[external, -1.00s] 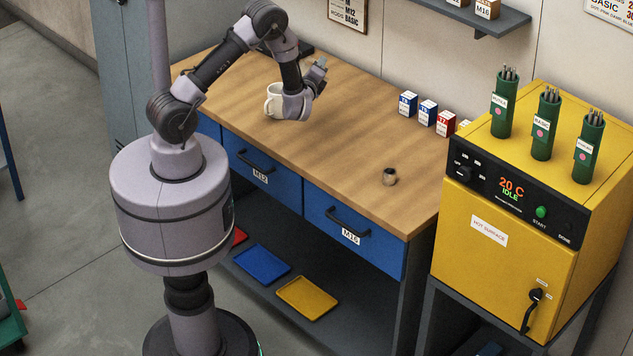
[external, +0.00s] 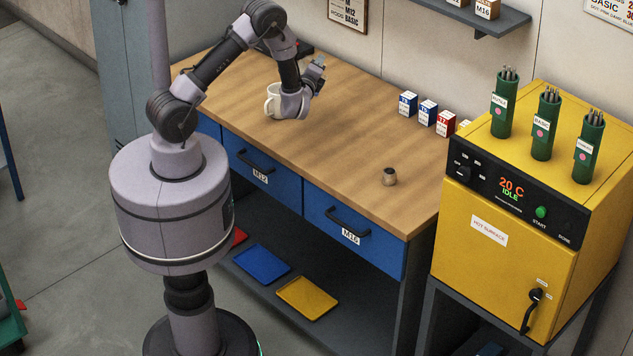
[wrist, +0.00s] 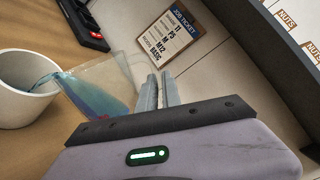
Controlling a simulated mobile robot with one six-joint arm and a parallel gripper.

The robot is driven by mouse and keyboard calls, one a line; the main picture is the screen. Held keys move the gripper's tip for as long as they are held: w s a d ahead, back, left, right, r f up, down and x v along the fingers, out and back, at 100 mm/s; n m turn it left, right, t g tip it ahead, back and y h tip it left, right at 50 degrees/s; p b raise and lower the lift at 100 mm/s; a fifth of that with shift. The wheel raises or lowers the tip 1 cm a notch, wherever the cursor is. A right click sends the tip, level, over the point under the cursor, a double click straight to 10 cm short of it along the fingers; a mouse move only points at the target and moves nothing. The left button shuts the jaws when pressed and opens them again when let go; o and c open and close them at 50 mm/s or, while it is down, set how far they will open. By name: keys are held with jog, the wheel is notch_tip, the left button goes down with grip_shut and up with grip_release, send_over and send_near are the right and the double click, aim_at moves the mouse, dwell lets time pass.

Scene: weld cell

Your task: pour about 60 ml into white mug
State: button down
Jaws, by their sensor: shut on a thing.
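The white mug (wrist: 22,88) stands upright on the bench at the left of the wrist view. It also shows in the external view (external: 271,104), partly behind my wrist. My gripper (wrist: 160,92) is shut on a clear container (wrist: 104,86) holding blue liquid. The container is tilted toward the mug, its lower end over the mug's rim. A blue-teal streak shows at the mug's mouth; the level inside the mug is hard to tell. In the external view my gripper (external: 316,72) is just right of the mug, and the container is barely visible.
The wooden bench top (external: 340,140) is mostly clear. A dark device with red marks (wrist: 85,22) lies behind the mug. A job ticket (wrist: 170,33) hangs on the wall.

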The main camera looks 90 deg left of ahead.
jog(key=shift+s+r+n, duration=0.25)
jog(key=shift+r+n, duration=0.05)
jog(key=shift+n, duration=0.1)
dwell(0.4)
jog(key=shift+w+f, duration=0.1)
jog(key=shift+f, duration=0.05)
jog(key=m, duration=0.1)
jog(key=w+m, duration=0.1)
jog(key=w+f+m, duration=0.1)
jog(key=shift+d, duration=0.25)
notch_tip(320, 180, down, 6)
jog(key=w+m+b, duration=0.2)
jog(key=m, duration=0.2)
jog(key=shift+w+d+r+b, duration=0.25)
jog(key=shift+w+b, duration=0.1)
jog(key=shift+b, duration=0.05)
jog(key=shift+f, duration=0.1)
dwell(0.6)
